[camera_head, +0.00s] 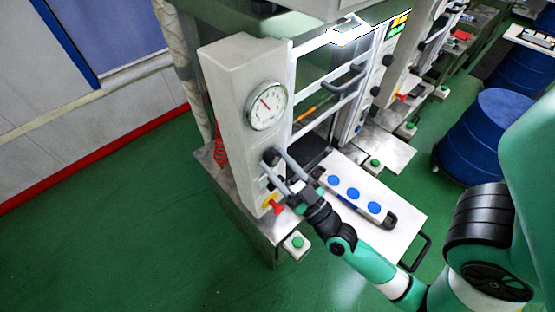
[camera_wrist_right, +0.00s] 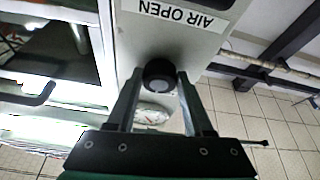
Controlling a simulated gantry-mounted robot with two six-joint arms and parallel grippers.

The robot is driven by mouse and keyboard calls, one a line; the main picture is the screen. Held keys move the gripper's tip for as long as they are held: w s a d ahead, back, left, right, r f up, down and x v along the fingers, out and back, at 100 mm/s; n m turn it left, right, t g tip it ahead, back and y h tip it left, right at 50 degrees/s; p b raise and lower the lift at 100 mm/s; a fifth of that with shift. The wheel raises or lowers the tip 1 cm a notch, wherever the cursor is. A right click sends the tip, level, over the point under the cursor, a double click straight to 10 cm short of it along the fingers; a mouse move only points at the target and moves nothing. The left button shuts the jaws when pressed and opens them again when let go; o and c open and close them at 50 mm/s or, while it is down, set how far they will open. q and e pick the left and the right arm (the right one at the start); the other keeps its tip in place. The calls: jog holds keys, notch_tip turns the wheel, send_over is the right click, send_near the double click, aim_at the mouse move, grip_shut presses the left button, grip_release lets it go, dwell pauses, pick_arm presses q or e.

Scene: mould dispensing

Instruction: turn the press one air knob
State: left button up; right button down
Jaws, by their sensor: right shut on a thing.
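The black round air knob (camera_head: 269,156) is on the front of the press's white column (camera_head: 230,110), below the gauge. In the right wrist view the knob (camera_wrist_right: 160,73) sits under an upside-down "AIR OPEN" label (camera_wrist_right: 183,14). My right gripper (camera_head: 277,159) reaches up to it from the lower right. Its two grey fingers, also in the right wrist view (camera_wrist_right: 160,82), are shut on the knob, one on each side. The knob's rotation is hard to read. My left gripper is not in view.
A white tray plate (camera_head: 398,220) with blue discs lies right of the gripper. A green button box (camera_head: 297,243) stands below. Blue drums (camera_head: 490,140) stand at right.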

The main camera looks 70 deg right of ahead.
jog(key=shift+w+a+r+m+g+h+p, duration=0.1)
jog(key=shift+r+m+g+h+p, duration=0.2)
jog(key=shift+m+p, duration=0.85)
jog(key=shift+a+r+m+g+h+p, duration=0.1)
jog(key=shift+m+h+p, duration=0.4)
jog(key=shift+p, duration=1.1)
jog(key=shift+f+m+g+h+p, duration=0.15)
jog(key=shift+m+g+h+p, duration=0.5)
jog(key=shift+m, duration=0.6)
jog(key=shift+f+m+g+h+p, duration=0.1)
jog(key=shift+m+g+h+p, duration=0.2)
jog(key=shift+m+p, duration=0.7)
jog(key=shift+m, duration=0.3)
jog(key=shift+c, duration=1.4)
grip_release()
jog(key=shift+f, duration=0.1)
jog(key=b+v, duration=0.2)
jog(key=v, duration=0.9)
jog(key=shift+s, duration=0.25)
